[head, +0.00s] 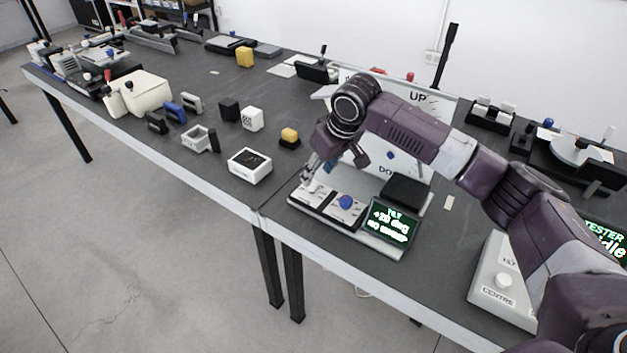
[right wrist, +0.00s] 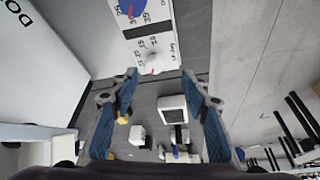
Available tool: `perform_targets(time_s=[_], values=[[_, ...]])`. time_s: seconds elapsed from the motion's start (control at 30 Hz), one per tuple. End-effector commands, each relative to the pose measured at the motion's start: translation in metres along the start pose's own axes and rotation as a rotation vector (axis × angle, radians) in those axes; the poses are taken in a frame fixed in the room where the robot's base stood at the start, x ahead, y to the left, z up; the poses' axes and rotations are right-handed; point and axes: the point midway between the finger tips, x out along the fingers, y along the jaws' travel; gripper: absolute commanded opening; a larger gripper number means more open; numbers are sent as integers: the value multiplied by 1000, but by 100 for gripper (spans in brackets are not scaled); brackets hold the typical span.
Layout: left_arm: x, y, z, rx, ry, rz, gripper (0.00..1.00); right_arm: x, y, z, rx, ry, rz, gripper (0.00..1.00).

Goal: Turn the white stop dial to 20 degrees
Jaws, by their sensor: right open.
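The white stop dial (right wrist: 152,60) sits on a white scale plate with printed numbers and a red mark, seen in the right wrist view. In the head view the dial (head: 312,186) is partly hidden by my right gripper (head: 309,173). The gripper is at the dial, its fingers pointing down. In the right wrist view the two blue-padded fingers (right wrist: 160,82) are apart with nothing between them; the dial lies just beyond their tips. I cannot tell whether they touch it. My left gripper is not in view.
A blue dial (head: 345,202) is beside the white one, with a green-text screen (head: 389,224) to its right. A black block (head: 405,191) lies behind. A white box (head: 250,166) stands to the left. A CENTRE panel (head: 497,296) is at the right.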

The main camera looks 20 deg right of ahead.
Motion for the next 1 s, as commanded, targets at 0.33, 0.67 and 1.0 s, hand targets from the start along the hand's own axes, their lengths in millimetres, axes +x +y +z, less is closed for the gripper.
perform_targets(time_s=[0.33, 0.67, 1.0], values=[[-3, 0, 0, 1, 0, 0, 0, 24, 10, -6, 22, 0, 7, 43], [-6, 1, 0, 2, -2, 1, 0, 66, 11, -6, 21, 3, 8, 43], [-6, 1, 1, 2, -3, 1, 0, 70, 11, -6, 20, 5, 8, 43]])
